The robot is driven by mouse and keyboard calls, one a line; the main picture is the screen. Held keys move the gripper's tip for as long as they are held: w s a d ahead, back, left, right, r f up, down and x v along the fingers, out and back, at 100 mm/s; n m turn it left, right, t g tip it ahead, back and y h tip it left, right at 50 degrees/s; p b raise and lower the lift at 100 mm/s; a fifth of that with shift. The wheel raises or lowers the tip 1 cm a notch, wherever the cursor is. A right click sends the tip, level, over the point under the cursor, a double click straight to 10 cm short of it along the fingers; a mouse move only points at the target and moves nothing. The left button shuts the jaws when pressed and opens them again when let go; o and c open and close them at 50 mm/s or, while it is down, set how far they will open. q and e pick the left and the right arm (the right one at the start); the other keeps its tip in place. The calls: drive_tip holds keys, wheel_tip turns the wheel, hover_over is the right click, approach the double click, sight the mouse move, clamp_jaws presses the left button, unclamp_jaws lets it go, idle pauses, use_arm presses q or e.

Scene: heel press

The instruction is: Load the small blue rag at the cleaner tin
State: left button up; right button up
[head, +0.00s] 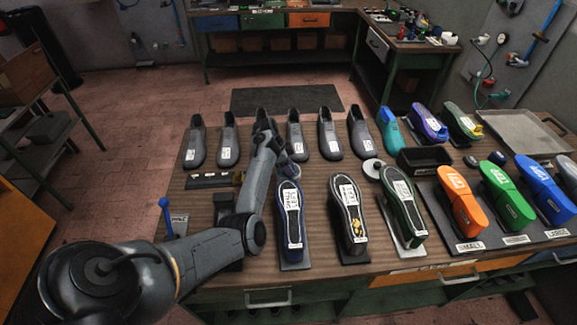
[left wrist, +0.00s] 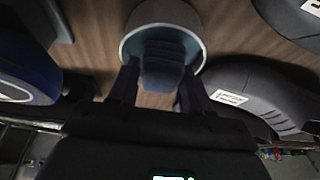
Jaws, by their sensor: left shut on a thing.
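My left gripper (left wrist: 160,82) is shut on the small blue rag (left wrist: 163,68), a folded grey-blue cloth between its two dark fingers. The rag is at the round cleaner tin (left wrist: 126,42), which has a pale rim and a blue-grey inside. The rag overlaps the tin's opening in the left wrist view; I cannot tell whether it touches the contents. In the head view the tin (head: 291,175) is partly hidden by my left wrist, behind the blue-edged upturned shoe (head: 289,215). My right gripper is not in view.
A row of grey shoes (head: 328,135) stands behind the tin. More upturned shoes (head: 348,212) stand at the front, with a pale disc (head: 373,168) among them. Orange, green and blue shoes (head: 462,200) and a grey tray (head: 515,132) crowd the right. A blue-knobbed lever (head: 164,205) stands front left.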

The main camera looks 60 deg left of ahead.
use_arm(q)
drive_tip(key=shift+f, duration=0.45)
idle(0.3)
idle(0.7)
drive_tip(key=shift+f, duration=0.15)
idle(0.8)
wheel_tip(320, 180, up, 2)
drive_tip(key=shift+r+p, duration=0.15)
drive_tip(key=shift+p, duration=1.1)
wheel_tip(320, 180, up, 5)
drive_tip(key=p, duration=0.5)
